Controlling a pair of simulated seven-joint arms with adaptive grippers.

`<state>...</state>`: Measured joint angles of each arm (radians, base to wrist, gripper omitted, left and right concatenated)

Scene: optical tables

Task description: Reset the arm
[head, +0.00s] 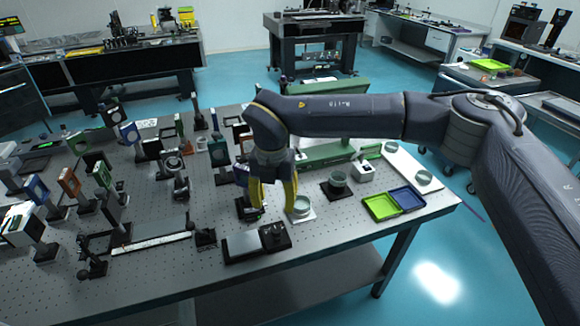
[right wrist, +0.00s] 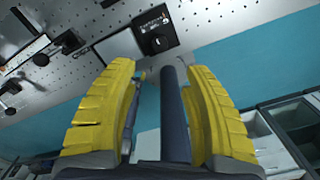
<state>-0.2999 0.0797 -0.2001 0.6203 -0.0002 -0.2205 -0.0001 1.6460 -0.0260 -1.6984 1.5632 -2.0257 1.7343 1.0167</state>
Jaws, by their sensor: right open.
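My right arm (head: 350,115) reaches in from the right side of the head view, over the optical table. My right gripper (head: 273,207) points down, with its yellow fingers apart and nothing visible between them. It shows between a small dark device on the left and a round greenish dish on a white base (head: 301,210) on the right. Whether it touches either cannot be told. In the right wrist view, the yellow fingers (right wrist: 160,72) are spread, with a dark bar seen beyond the gap. My left gripper is not in view.
The perforated optical table (head: 150,272) holds many upright optic mounts on its left half. A black block with a knob (head: 275,236) lies near the front edge; it also shows in the right wrist view (right wrist: 155,32). A green and blue tray (head: 381,207) is at the right.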

